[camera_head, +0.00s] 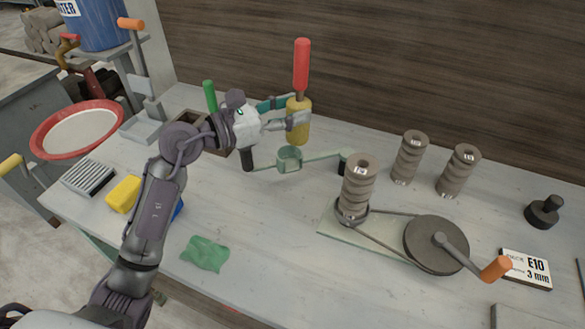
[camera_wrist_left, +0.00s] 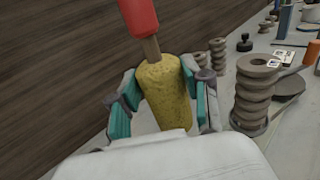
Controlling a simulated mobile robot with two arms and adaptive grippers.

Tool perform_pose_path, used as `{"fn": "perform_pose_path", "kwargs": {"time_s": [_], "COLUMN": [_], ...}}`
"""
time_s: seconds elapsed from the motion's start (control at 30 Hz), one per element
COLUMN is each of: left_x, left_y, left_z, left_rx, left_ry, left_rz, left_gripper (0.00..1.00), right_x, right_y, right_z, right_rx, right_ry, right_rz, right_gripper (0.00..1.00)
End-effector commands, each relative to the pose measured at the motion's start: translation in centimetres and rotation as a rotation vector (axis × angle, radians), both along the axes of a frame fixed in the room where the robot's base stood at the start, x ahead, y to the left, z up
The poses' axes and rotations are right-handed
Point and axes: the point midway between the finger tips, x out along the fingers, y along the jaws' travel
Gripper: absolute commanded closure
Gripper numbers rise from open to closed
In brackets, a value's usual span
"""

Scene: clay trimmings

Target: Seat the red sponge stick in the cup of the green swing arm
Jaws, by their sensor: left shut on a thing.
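The red sponge stick has a red handle (camera_head: 302,66) on top and a yellow sponge (camera_head: 298,131) below. My left gripper (camera_head: 287,113) is shut on the yellow sponge part and holds the stick nearly upright. In the left wrist view the yellow sponge (camera_wrist_left: 164,92) sits between the two teal-padded fingers, with the red handle (camera_wrist_left: 138,16) leaning up to the left. The green swing arm (camera_head: 325,157) reaches left from its dark pivot, and its round cup (camera_head: 289,159) is in front of and below the sponge. Whether the sponge touches the table is unclear. My right gripper is not in view.
A crank-driven wheel (camera_head: 436,245) carries a ribbed clay piece (camera_head: 357,187) right of the cup. Two more ribbed pieces (camera_head: 409,157) (camera_head: 458,170) stand behind. A green-handled tool (camera_head: 210,96) stands in a dark box at left. A green cloth (camera_head: 205,254) lies in front.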

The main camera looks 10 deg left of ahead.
Motion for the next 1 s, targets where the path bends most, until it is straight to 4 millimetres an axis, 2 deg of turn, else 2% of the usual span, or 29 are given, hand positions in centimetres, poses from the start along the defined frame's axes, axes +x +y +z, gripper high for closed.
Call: {"fn": "perform_pose_path", "kwargs": {"time_s": [0.17,0.4,0.63,0.8,1.0], "left_x": [1.1,1.2,1.2,1.2,1.2], "left_y": [1.6,1.9,1.9,1.8,1.9], "left_z": [0.3,-3.7,-6.1,-8.6,-9.3], "left_rx": [-0.027,-0.032,-0.032,-0.03,-0.029], "left_ry": [-0.007,-0.004,-0.006,-0.005,-0.009], "left_rz": [0.103,0.119,0.117,0.117,0.116], "left_gripper": [0.87,0.87,0.87,0.87,0.87], "right_x": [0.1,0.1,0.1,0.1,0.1], "right_y": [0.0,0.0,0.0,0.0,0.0], "right_z": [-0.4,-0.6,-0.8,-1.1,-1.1], "right_rx": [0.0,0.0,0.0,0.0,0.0], "right_ry": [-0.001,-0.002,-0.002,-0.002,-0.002], "right_rz": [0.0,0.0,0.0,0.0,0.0], "right_gripper": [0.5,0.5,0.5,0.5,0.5]}}
